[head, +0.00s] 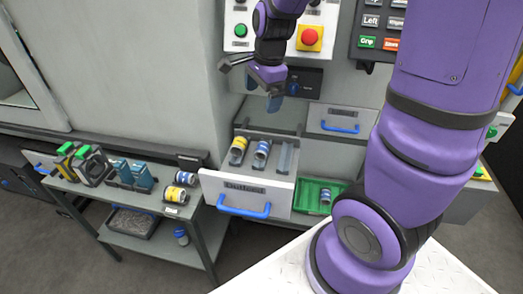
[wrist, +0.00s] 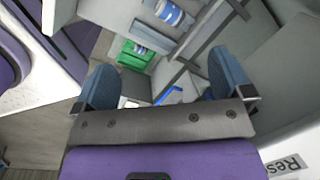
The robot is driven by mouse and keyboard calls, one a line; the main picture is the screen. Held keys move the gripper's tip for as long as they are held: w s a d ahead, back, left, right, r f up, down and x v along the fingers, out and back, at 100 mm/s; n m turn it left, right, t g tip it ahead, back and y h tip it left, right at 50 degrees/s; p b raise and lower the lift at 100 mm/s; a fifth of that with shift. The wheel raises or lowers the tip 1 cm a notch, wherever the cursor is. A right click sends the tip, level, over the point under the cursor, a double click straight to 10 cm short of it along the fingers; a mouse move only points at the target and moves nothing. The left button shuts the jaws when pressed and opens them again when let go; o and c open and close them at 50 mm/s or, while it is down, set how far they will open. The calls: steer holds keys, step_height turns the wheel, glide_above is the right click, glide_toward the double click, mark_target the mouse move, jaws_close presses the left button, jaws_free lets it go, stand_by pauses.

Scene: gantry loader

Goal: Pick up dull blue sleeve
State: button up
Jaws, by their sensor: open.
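My gripper (head: 250,84) is open and empty, high above the pulled-out drawer. In the wrist view its two blue fingers (wrist: 163,80) are spread apart with nothing between them. A blue sleeve with white bands (head: 261,152) lies in the drawer beside a yellow one; a blue-and-white sleeve also shows in the wrist view (wrist: 168,12). A dull blue-grey sleeve (head: 326,196) is in the green tray (head: 309,194), right of the drawer. Another blue sleeve (head: 182,235) is on the cart's lower level. I cannot tell for certain which is the dull blue one.
The drawer (head: 247,187) has a blue handle and an empty slot on its right. A yellow sleeve (head: 238,150) lies at its left. The cart (head: 197,205) at left carries more sleeves and blocks. A second drawer front (head: 340,120) and a button panel stand behind.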

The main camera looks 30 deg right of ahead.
mark_target(262, 145)
steer(key=w+d+f+m, duration=0.1)
steer(key=f+m, duration=0.2)
steer(key=f, duration=0.1)
steer(key=w+d+f+m+g, duration=0.1)
steer(key=f+m, duration=0.1)
steer(key=f, duration=0.2)
steer(key=w+d+f+m, duration=0.1)
steer(key=w+f+m, duration=0.1)
steer(key=f+m, duration=0.1)
steer(key=shift+d+f+m+g+h, duration=0.15)
steer(key=shift+f+m+g+h, duration=0.2)
steer(key=shift+f, duration=0.55)
step_height(262, 145, down, 6)
steer(key=shift+w+r, duration=0.1)
steer(key=shift+w+f, duration=0.2)
steer(key=shift+f, duration=1.1)
steer(key=shift+w+f, duration=0.2)
steer(key=shift+f, duration=1.05)
steer(key=c, duration=1.1)
steer(key=shift+r, duration=0.1)
steer(key=shift+c, duration=0.2)
